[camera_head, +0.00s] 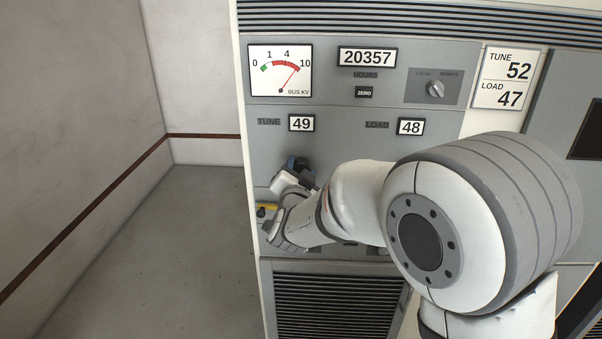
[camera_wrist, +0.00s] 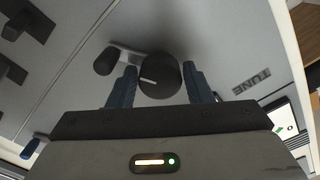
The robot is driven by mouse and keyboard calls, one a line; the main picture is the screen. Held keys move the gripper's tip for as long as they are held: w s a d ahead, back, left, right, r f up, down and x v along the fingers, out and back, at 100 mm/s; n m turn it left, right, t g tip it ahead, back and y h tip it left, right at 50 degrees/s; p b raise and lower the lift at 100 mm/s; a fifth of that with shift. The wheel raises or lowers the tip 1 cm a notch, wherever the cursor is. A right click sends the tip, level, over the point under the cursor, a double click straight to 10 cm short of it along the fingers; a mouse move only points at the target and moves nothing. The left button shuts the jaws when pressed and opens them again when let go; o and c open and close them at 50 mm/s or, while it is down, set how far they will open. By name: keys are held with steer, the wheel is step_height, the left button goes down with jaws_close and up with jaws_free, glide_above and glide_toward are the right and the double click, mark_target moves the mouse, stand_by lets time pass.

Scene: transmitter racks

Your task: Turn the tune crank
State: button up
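The tune crank (camera_wrist: 157,79) has a round black hub with a white mark, and an arm that runs to the left in the wrist view to a black handle (camera_wrist: 105,62). My gripper (camera_wrist: 160,66) has its two blue fingers on either side of the hub, very close to it. I cannot tell whether they touch it. In the head view my gripper (camera_head: 297,165) is at the panel below the TUNE counter (camera_head: 301,124), which reads 49. It mostly hides the crank there. A card (camera_head: 506,78) shows TUNE 52 and LOAD 47.
The LOAD counter (camera_head: 410,127) reads 48. Above are a bus kV meter (camera_head: 280,71), an hours counter (camera_head: 367,57) and a local/remote switch (camera_head: 435,89). My arm covers the panel's lower right. A vent grille (camera_head: 335,300) lies below. Floor left of the rack is clear.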

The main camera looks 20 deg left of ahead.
steer(key=o, duration=0.3)
steer(key=b+v, duration=0.1)
steer(key=v, duration=0.6)
steer(key=shift+s, duration=0.4)
steer(key=shift+d, duration=0.15)
